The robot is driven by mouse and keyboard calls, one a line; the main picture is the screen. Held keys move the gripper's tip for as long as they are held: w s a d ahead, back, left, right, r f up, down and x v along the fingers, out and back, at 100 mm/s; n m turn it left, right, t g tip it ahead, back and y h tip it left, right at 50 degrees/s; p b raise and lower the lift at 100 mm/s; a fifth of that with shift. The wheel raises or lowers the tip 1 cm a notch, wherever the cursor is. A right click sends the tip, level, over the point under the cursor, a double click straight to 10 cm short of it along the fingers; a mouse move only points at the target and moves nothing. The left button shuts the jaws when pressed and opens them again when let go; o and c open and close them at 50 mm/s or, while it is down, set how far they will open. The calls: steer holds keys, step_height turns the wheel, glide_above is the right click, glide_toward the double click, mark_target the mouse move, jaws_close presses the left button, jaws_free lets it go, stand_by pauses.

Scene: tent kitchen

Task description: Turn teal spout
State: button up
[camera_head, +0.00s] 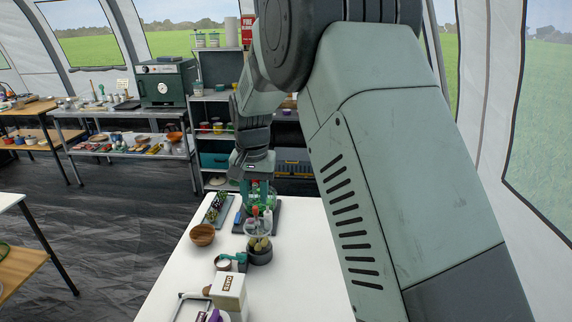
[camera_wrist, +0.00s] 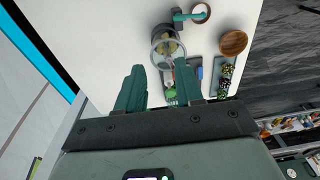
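A small teal arm on a dark grey block, likely the teal spout (camera_head: 238,257), is on the white table in the head view. It also shows at the top of the wrist view (camera_wrist: 187,16), with its end by a brown-rimmed round cup or ring (camera_wrist: 200,13). My gripper (camera_head: 258,200) is over the far end of the table, beyond the spout, pointing down. In the wrist view its two teal fingers (camera_wrist: 160,85) are spread wide, with no object visibly held. The fingers are well apart from the spout.
A clear jar with yellowish contents (camera_head: 258,243) stands between gripper and spout. A wooden bowl (camera_head: 202,235) and a tray of dark plants (camera_head: 217,209) are to the left. A wooden-sided box (camera_head: 229,291) is at the near end.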

steer(key=s+d+r+t, duration=0.1)
steer(key=s+d+r, duration=0.3)
steer(key=d+r, duration=0.3)
steer(key=shift+s+d+r, duration=0.25)
steer(key=shift+d+r, duration=0.15)
steer(key=shift+r, duration=1.3)
steer(key=s+d+r+t, duration=0.2)
steer(key=s+d+r, duration=0.6)
steer(key=s+d, duration=0.25)
steer(key=s+d+t, duration=0.1)
steer(key=s+d, duration=0.1)
steer(key=s, duration=0.5)
steer(key=s+d, duration=0.3)
steer(key=s, duration=0.5)
steer(key=shift+d+f+t, duration=0.15)
steer(key=shift+f+t, duration=0.15)
steer(key=shift+t, duration=0.1)
steer(key=shift+w, duration=0.1)
